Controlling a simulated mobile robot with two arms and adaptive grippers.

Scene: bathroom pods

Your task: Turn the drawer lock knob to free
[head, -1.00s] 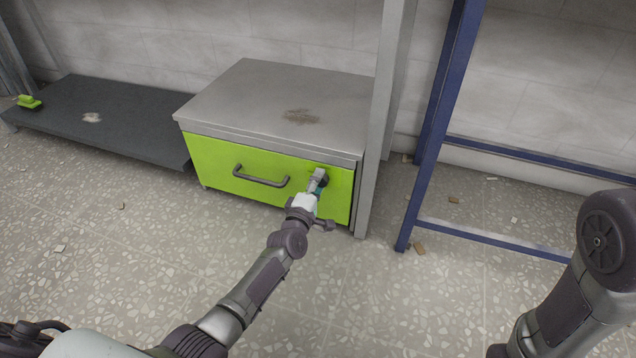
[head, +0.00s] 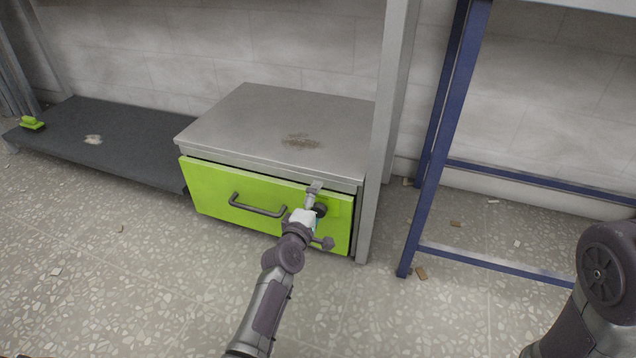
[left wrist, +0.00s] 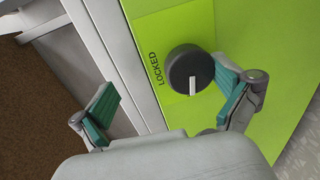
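The lime-green drawer (head: 225,190) has a dark bar handle (head: 258,206) and sits in a low grey cabinet; its front stands slightly out, with a dark gap along the top. The round dark knob (left wrist: 186,70) is on the drawer front, with the word LOCKED (left wrist: 155,68) beside it. Its pale pointer (left wrist: 193,86) points down in the left wrist view, not at the word. My left gripper (left wrist: 168,85) is open in front of the knob, its teal-padded fingers apart. The right finger is close to the knob; contact is unclear. My right gripper is out of view.
The cabinet's grey top (head: 245,120) has a brown stain. A grey post (head: 388,130) stands right beside the cabinet, then a blue frame (head: 440,150). A low dark platform (head: 110,130) lies left, with a green object (head: 32,123). The floor in front is mostly clear.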

